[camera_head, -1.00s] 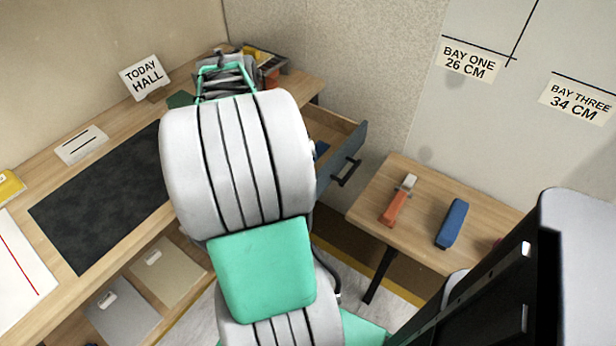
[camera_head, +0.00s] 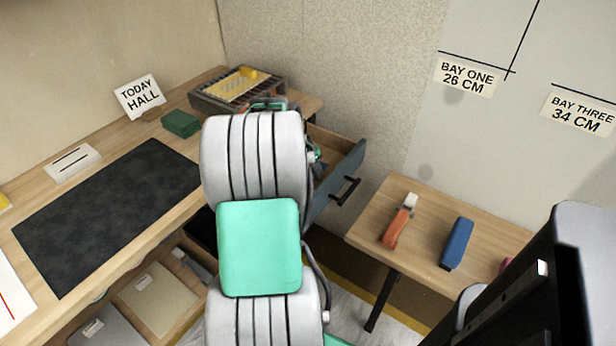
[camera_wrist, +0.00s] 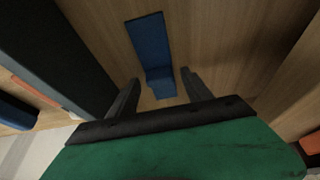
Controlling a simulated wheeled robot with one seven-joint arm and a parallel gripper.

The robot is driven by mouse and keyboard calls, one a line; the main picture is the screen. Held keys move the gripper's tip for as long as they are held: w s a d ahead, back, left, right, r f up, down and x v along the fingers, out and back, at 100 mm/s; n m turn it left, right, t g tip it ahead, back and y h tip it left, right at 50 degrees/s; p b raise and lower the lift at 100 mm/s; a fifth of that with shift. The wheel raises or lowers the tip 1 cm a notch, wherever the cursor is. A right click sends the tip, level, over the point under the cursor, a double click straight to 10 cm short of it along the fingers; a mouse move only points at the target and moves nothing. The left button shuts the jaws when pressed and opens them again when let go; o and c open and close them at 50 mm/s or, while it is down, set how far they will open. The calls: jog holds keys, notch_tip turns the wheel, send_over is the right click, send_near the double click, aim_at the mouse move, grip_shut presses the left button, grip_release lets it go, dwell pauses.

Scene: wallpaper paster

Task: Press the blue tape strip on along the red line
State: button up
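The blue tape strip (camera_wrist: 150,45) shows in the wrist view, lying on a wooden surface that looks like the open drawer's floor. It appears bent, with a shorter section at its lower end. My gripper (camera_wrist: 158,92) is open, its two dark fingers on either side of that lower end. I cannot tell whether they touch it. The strip is hidden behind my arm in the head view. The red line (camera_head: 10,306) runs on a white sheet (camera_head: 8,275) at the far left, partly cut off by the picture's edge.
The open drawer (camera_head: 348,165) has a dark front, seen as a wall (camera_wrist: 70,55) left of my fingers. A side table (camera_head: 375,215) holds an orange-handled tool (camera_head: 397,228) and a blue block (camera_head: 457,243). A dark mat (camera_head: 105,215) and green block (camera_head: 180,123) lie on the desk.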

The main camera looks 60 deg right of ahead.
grip_shut()
dwell(0.4)
jog(key=shift+r, duration=0.5)
notch_tip(320, 180, up, 3)
jog(key=shift+s+a+p, duration=0.1)
jog(key=shift+p, duration=0.45)
jog(key=s+a+r+p, duration=0.1)
jog(key=s+a+r, duration=0.8)
jog(key=shift+s+a+p, duration=0.3)
jog(key=shift+s, duration=0.1)
